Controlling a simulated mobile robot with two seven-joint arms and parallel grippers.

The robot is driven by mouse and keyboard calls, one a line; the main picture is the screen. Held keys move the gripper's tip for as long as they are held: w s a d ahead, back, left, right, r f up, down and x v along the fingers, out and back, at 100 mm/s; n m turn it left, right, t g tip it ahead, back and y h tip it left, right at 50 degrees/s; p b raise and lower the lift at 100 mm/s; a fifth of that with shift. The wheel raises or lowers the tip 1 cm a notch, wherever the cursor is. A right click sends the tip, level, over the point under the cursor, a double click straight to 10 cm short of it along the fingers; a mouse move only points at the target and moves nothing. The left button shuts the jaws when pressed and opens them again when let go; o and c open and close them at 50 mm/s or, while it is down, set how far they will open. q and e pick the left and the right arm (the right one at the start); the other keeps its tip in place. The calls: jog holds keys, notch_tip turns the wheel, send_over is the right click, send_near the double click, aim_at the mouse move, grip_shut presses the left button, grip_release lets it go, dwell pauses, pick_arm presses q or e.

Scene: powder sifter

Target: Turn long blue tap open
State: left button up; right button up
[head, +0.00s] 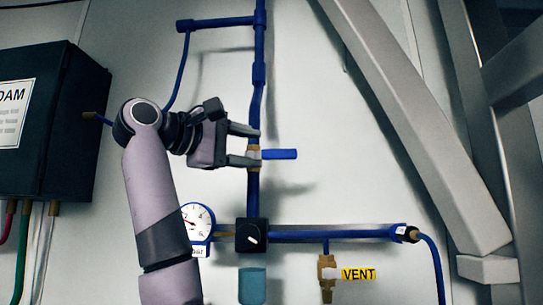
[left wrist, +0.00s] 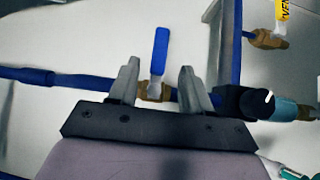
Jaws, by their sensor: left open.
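The long blue tap handle (head: 282,154) sticks out to the right from a brass valve body on the vertical blue pipe (head: 256,100). It lies level, square across the pipe. My left gripper (head: 258,147) comes in from the left with its two fingers open, one above the other, at the valve. In the left wrist view, the blue handle (left wrist: 160,50) rises from the brass body (left wrist: 153,92) in the gap between the open fingers of my left gripper (left wrist: 160,72). A gap shows on both sides, so the fingers look clear of it. My right gripper is out of view.
Below are a pressure gauge (head: 197,222), a black knob block (head: 251,235) and a brass vent valve (head: 327,275) with a yellow VENT label (head: 358,274). A dark box (head: 60,160) is at left. Grey beams (head: 420,130) cross the right side.

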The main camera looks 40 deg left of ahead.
aim_at(277, 154)
pick_arm(q)
jog(key=p+x, duration=0.2)
jog(key=x, duration=0.4)
jog(key=shift+d+r, duration=0.1)
jog(key=shift+d, duration=0.05)
jog(key=shift+w+d, duration=0.1)
jog(key=shift+w, duration=0.3)
grip_shut()
